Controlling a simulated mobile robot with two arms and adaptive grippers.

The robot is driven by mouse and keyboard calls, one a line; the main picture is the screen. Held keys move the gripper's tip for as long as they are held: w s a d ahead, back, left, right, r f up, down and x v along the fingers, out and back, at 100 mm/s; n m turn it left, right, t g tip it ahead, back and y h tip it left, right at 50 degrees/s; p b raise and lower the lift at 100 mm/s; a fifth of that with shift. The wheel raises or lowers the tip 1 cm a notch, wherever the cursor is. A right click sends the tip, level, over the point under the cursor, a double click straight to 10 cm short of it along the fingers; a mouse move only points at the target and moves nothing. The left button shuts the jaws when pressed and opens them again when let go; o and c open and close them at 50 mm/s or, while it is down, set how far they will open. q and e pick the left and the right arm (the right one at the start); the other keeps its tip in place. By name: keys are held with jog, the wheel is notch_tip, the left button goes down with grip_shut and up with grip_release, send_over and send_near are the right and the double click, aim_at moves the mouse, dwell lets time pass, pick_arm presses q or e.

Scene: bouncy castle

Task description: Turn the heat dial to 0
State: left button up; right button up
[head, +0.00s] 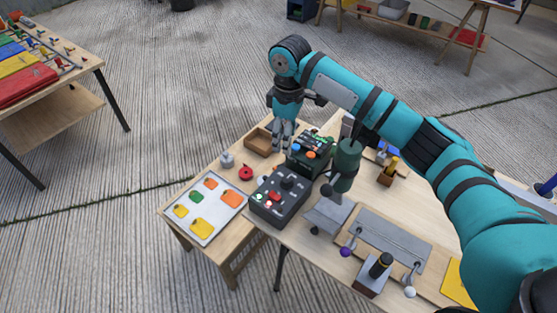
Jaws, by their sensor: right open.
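A dark control box (312,168) stands near the far end of the wooden table, with an orange knob (311,155), a blue knob and small green parts on top. A second dark box (279,213) in front of it carries a dark knob (287,184), a red part and small lights. I cannot tell which knob is the heat dial, and no markings are readable. My right gripper (282,148) points down beside the far box, at its left, with open, empty fingers. Whether it touches the box is unclear. My left gripper is out of view.
A wooden tray (258,140) lies left of my right gripper. A red round object (246,173) and a white board (205,231) with coloured pieces lie nearer. A green cylinder (347,165) stands right of the boxes. Grey plates (392,240) with levers fill the near right.

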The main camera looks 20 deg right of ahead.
jog(key=p, duration=0.1)
send_over(287, 179)
notch_tip(287, 179, down, 6)
notch_tip(287, 179, down, 9)
jog(key=shift+f+p, duration=0.15)
jog(key=shift+p, duration=0.35)
jog(key=shift+f, duration=0.45)
jog(key=c, duration=0.7)
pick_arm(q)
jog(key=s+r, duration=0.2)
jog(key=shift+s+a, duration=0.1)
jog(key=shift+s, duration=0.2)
pick_arm(e)
grip_shut()
